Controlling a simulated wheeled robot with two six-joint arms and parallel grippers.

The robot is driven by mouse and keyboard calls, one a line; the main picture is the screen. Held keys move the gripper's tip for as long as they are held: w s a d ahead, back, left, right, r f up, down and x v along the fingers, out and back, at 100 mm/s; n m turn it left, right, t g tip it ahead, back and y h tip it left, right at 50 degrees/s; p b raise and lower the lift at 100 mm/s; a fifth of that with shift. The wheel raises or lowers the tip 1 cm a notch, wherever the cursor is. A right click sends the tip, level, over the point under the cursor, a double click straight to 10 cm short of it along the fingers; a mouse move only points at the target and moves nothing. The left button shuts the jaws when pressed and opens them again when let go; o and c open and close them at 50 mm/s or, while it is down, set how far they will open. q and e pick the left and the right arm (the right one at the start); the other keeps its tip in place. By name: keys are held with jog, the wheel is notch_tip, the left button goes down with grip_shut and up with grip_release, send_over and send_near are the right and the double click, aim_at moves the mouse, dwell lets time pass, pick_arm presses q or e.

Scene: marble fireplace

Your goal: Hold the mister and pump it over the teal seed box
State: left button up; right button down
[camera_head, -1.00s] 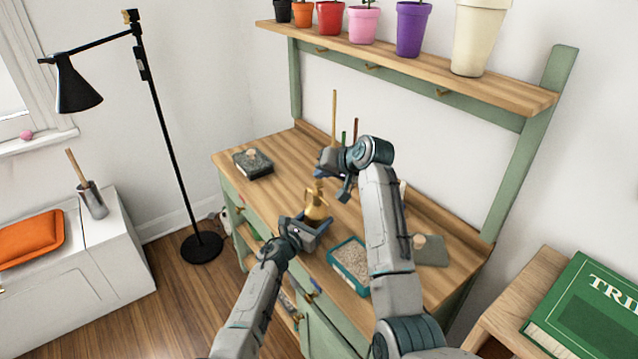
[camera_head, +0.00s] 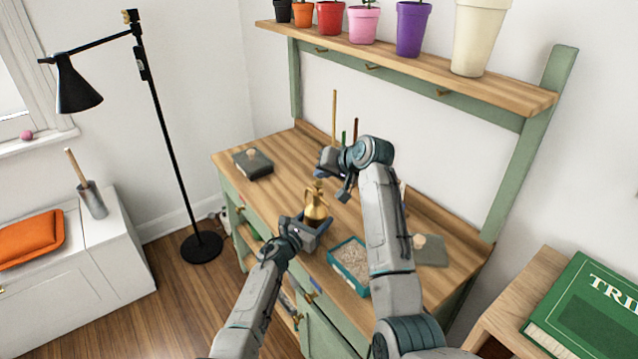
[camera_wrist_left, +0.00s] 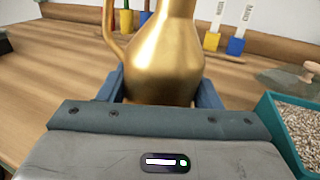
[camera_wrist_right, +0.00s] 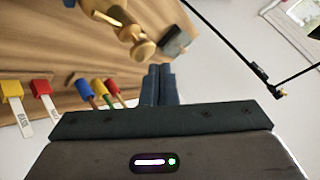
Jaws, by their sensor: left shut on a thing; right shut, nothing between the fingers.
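The brass mister (camera_head: 315,208) stands upright in my left gripper (camera_head: 312,226), which is shut around its lower body. The left wrist view shows the gold body (camera_wrist_left: 166,50) between the fingers, with its handle on the left. The teal seed box (camera_head: 345,268), filled with pale grains, lies on the bench just right of my left gripper; its edge also shows in the left wrist view (camera_wrist_left: 268,118). My right gripper (camera_head: 335,180) is shut and empty, above and behind the mister. In the right wrist view the mister's top knob (camera_wrist_right: 143,48) is beyond the closed fingertips (camera_wrist_right: 160,72).
A dark box (camera_head: 253,163) sits at the bench's left end. A grey slab with a knob (camera_head: 430,250) lies at the right, partly behind my right arm. Coloured tags (camera_wrist_right: 42,88) stand along the back. A shelf of pots (camera_head: 400,65) hangs above.

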jog(key=shift+f, duration=0.1)
dwell(0.4)
jog(key=shift+f, duration=0.3)
jog(key=shift+f, duration=0.95)
dwell(0.8)
jog(key=shift+r, duration=1.4)
jog(key=shift+s+d+r, duration=0.1)
jog(key=shift+r, duration=1.15)
jog(key=shift+s+d+r, duration=0.1)
jog(key=shift+r, duration=1.15)
dwell(0.6)
jog(key=shift+r, duration=1.85)
